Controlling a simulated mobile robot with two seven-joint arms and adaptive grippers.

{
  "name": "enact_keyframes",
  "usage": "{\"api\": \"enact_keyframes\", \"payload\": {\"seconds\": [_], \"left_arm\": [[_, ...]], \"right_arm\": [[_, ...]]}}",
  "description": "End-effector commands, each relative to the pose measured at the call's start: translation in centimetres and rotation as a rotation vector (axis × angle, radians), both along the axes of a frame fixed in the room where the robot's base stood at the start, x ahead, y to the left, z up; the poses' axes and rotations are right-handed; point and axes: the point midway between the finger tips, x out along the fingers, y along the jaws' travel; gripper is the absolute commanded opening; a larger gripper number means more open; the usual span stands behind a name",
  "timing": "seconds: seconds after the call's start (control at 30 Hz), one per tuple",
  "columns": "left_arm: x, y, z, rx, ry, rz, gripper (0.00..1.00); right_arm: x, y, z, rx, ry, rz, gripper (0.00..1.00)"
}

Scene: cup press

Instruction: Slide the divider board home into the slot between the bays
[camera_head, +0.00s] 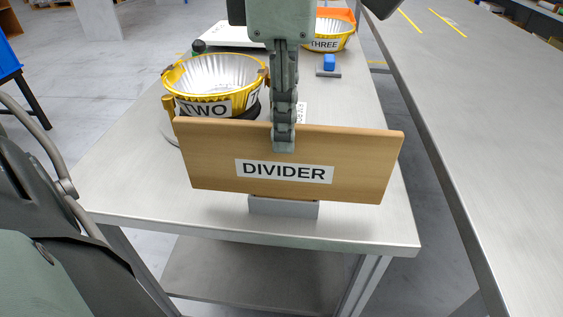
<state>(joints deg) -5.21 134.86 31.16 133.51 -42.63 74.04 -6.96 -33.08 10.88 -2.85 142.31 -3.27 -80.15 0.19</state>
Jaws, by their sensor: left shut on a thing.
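The wooden divider board (300,150), labelled DIVIDER, stands on its long edge above the front of the metal table (130,190), tilted slightly in the picture. My left gripper (283,137) comes down from above and is shut on the middle of the board's top edge. A small grey block (283,208) shows under the board's lower middle, near the table's front edge. The board hides its upper part, so I cannot tell whether the board sits in a slot there. My right gripper is not in view.
A yellow-rimmed basket labelled TWO (215,85) stands close behind the board's left half. A basket labelled THREE (330,38) stands farther back, with a small blue item (329,62) nearer. A long grey surface (480,110) runs along the right.

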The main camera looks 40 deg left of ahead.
Motion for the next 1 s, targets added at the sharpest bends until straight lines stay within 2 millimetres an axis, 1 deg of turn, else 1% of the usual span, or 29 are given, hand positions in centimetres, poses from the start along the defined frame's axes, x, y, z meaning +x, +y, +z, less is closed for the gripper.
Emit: {"api": "enact_keyframes", "payload": {"seconds": [1.0], "left_arm": [[0.0,0.0,1.4,0.000,-0.001,0.000,0.00]], "right_arm": [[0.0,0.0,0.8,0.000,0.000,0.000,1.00]]}}
